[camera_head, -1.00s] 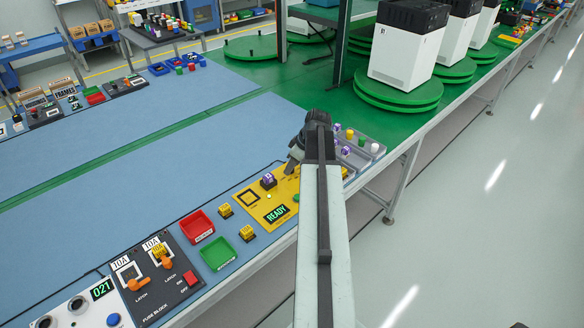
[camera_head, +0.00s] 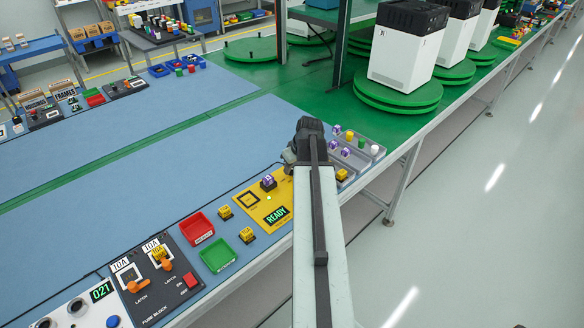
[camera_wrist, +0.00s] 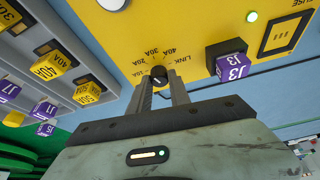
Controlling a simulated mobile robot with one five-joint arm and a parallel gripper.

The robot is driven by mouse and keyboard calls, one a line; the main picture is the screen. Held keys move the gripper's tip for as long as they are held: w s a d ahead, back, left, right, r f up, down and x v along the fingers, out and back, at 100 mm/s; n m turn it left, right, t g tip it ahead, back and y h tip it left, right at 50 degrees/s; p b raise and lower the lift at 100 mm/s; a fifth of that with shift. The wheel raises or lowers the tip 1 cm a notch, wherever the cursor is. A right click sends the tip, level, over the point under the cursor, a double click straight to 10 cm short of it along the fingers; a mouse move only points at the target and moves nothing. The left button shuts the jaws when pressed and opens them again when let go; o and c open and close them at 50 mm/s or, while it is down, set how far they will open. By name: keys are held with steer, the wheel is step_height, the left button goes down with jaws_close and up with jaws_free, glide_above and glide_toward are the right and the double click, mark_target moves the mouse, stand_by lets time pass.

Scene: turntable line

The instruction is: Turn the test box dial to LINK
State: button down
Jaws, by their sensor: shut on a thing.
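The black dial (camera_wrist: 159,76) sits below the printed amp values and LINK. My gripper (camera_wrist: 161,84) is shut on the dial, one finger on each side. I cannot clearly tell which label the pointer faces. In the head view my arm hides the dial.
A purple J3 fuse (camera_wrist: 232,68) stands in a black holder beside the dial. A grey tray (camera_head: 372,152) with yellow and purple fuses lies on the other side. The red bin (camera_head: 197,228), green bin (camera_head: 218,254) and fuse block (camera_head: 158,277) are nearer the camera.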

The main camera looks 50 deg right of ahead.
steer(key=m+h, duration=0.1)
steer(key=m, duration=0.1)
steer(key=m+g+h, duration=0.1)
steer(key=m, duration=0.2)
steer(key=shift+a+m, duration=0.15)
steer(key=shift+m, duration=0.15)
steer(key=m+g, duration=0.1)
steer(key=m, duration=0.1)
steer(key=m+h, duration=0.1)
steer(key=m, duration=0.2)
steer(key=shift+w+m+g, duration=0.2)
steer(key=shift+m+g, duration=0.1)
steer(key=shift+g, duration=0.1)
steer(key=m+g, duration=0.1)
steer(key=m, duration=0.2)
steer(key=m+g, duration=0.1)
steer(key=m, duration=0.2)
steer(key=shift+w+h, duration=0.15)
steer(key=shift+h, duration=0.25)
steer(key=m+g, duration=0.1)
steer(key=m, duration=0.1)
steer(key=m+g, duration=0.1)
steer(key=m, duration=0.1)
steer(key=shift+m+y, duration=0.4)
steer(key=c, duration=1.2)
jaws_free()
